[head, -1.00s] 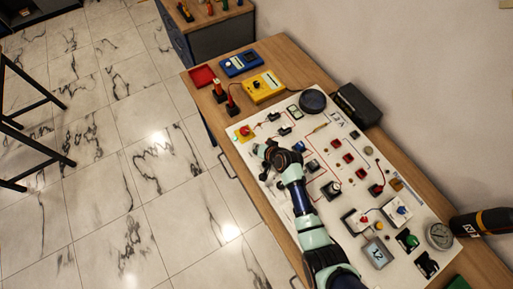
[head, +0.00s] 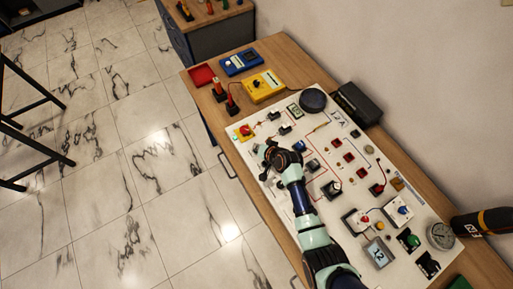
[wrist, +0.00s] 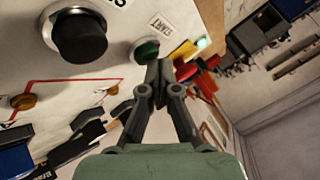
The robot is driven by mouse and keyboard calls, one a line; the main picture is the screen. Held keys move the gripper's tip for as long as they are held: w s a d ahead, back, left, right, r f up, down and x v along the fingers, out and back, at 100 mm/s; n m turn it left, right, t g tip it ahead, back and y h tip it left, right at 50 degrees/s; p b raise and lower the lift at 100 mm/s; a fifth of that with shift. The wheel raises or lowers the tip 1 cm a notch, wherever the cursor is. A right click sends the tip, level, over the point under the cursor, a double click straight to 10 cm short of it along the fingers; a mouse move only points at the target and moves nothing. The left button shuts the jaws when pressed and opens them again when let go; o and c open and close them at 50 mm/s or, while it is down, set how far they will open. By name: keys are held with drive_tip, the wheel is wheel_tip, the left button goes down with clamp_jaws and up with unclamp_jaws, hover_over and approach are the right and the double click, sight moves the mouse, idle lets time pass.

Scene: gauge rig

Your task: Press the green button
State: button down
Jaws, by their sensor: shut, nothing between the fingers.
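In the wrist view, the green button (wrist: 146,50) sits on the white panel beside a START label (wrist: 160,25). My gripper (wrist: 158,70) is shut and empty. Its fingertips are right at the button's edge and overlap part of it in the picture. I cannot tell whether they touch it. In the head view, my gripper (head: 266,151) is low over the panel's left part, and the arm hides the START button.
A black knob (wrist: 80,38) stands left. Another green round part (head: 413,240) is at the panel's lower right.

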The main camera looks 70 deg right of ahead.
idle(0.3)
drive_tip(key=shift+r+p, duration=0.9)
wheel_tip(320, 180, up, 5)
drive_tip(key=p, duration=0.4)
drive_tip(key=shift+p, duration=0.4)
idle(0.3)
